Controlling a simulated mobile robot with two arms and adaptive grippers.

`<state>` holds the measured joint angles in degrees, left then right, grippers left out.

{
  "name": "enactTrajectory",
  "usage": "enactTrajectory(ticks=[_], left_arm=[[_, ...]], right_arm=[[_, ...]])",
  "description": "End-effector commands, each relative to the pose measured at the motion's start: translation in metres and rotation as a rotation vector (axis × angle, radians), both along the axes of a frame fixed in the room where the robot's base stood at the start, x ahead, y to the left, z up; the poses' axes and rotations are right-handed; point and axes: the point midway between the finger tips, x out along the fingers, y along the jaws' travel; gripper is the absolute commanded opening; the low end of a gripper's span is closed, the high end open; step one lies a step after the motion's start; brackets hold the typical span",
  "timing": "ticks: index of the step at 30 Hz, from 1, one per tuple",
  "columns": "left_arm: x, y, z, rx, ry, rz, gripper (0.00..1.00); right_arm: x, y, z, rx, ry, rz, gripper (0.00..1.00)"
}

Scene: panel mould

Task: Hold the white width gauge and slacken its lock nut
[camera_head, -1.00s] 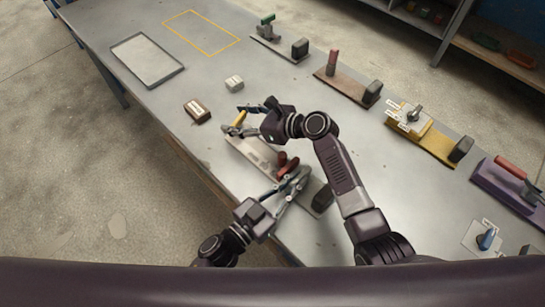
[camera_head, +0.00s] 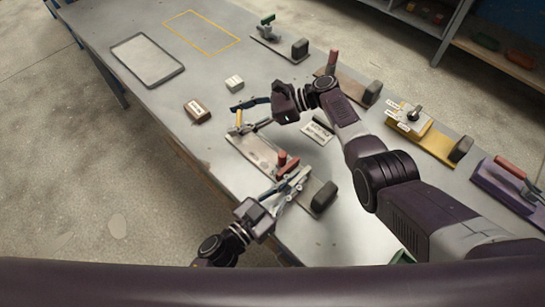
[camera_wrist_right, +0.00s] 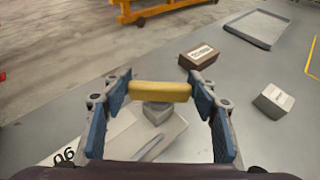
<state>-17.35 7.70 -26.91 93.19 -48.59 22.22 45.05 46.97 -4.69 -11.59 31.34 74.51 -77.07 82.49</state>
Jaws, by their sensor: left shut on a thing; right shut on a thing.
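A yellow bar (camera_head: 238,119) stands at the far end of a pale board (camera_head: 262,152). My right gripper (camera_head: 241,117) is around it. In the right wrist view the bar (camera_wrist_right: 160,91) lies between the blue finger pads, above a grey round nut-like piece (camera_wrist_right: 157,112) on a grey block (camera_wrist_right: 150,136). My left gripper (camera_head: 289,178) is at a red handle (camera_head: 287,166) on the board's near half. Its fingers partly hide the handle, and the exact contact is too small to see. I cannot pick out a white gauge for sure on this board.
A brown box (camera_head: 197,111), a small white box (camera_head: 234,84) and a grey tray (camera_head: 147,59) lie beyond. A black block (camera_head: 323,197) stands at the board's near end. A white card (camera_head: 317,132) lies right of the board. More boards line the right side.

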Motion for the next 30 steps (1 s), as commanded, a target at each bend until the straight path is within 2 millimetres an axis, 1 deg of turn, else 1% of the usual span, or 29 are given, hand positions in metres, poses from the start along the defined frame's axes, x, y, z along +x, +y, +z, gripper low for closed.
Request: enactTrajectory(ticks=[2, 23, 24, 28, 30], left_arm=[[-0.0027, -0.0034, 0.0013, -0.004, -0.003, -0.009, 0.0], [-0.0026, -0.0039, 0.0017, -0.006, -0.004, -0.009, 0.0], [-0.0026, -0.0039, 0.0017, -0.006, -0.004, -0.009, 0.0], [-0.0019, -0.0031, 0.0016, -0.006, -0.003, -0.007, 0.0], [-0.0016, -0.0026, 0.0015, -0.004, -0.003, -0.006, 0.0]], right_arm=[[0.0006, -0.0023, -0.0041, -0.009, 0.001, 0.01, 0.29], [-0.005, 0.0003, -0.0031, -0.002, 0.006, 0.051, 0.29], [-0.005, 0.0003, -0.0031, -0.002, 0.006, 0.051, 0.57], [-0.0044, 0.0006, -0.0018, 0.0, 0.005, 0.05, 0.71], [-0.0041, 0.0005, -0.0011, 0.001, 0.004, 0.05, 0.72]])
